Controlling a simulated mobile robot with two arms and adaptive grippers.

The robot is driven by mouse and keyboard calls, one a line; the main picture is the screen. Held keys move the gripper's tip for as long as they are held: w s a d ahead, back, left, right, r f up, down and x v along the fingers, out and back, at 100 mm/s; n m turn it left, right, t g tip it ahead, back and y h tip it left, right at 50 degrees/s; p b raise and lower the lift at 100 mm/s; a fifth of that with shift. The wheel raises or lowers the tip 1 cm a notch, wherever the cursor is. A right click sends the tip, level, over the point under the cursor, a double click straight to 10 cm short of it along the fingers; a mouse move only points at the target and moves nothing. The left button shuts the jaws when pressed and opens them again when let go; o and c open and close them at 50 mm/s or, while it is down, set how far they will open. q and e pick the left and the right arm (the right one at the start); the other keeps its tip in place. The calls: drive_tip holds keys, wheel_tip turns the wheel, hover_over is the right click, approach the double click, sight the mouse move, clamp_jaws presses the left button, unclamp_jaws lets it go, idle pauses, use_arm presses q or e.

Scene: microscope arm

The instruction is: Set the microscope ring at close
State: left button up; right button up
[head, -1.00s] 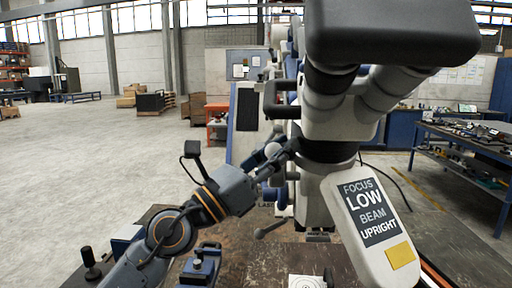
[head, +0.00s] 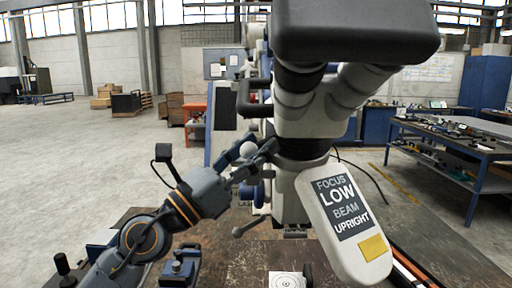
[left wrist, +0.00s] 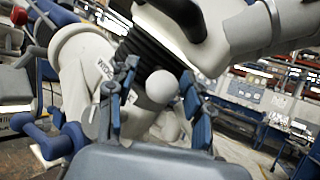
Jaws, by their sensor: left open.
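The microscope's grey and white head (head: 355,40) fills the upper middle of the head view. Its dark ring (head: 302,148) sits under the twin tubes, and a dark ribbed band (left wrist: 160,48) shows in the left wrist view. A pale ball-ended knob (head: 248,149) sticks out left of the ring. My left gripper (head: 260,148) is open at this knob. In the left wrist view its fingers (left wrist: 157,88) stand on either side of the knob (left wrist: 162,87), with visible gaps. My right gripper is out of view.
A white arm panel (head: 345,220) reads "FOCUS LOW BEAM UPRIGHT". A target plate (head: 287,281) lies on the brown bench (head: 240,263). A blue device (head: 181,268) stands at the bench's left. A blue table (head: 455,150) with parts stands at right. The floor at left is open.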

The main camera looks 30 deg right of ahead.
use_arm(q)
drive_tip(key=v, duration=1.1)
drive_tip(key=shift+a+f, duration=0.2)
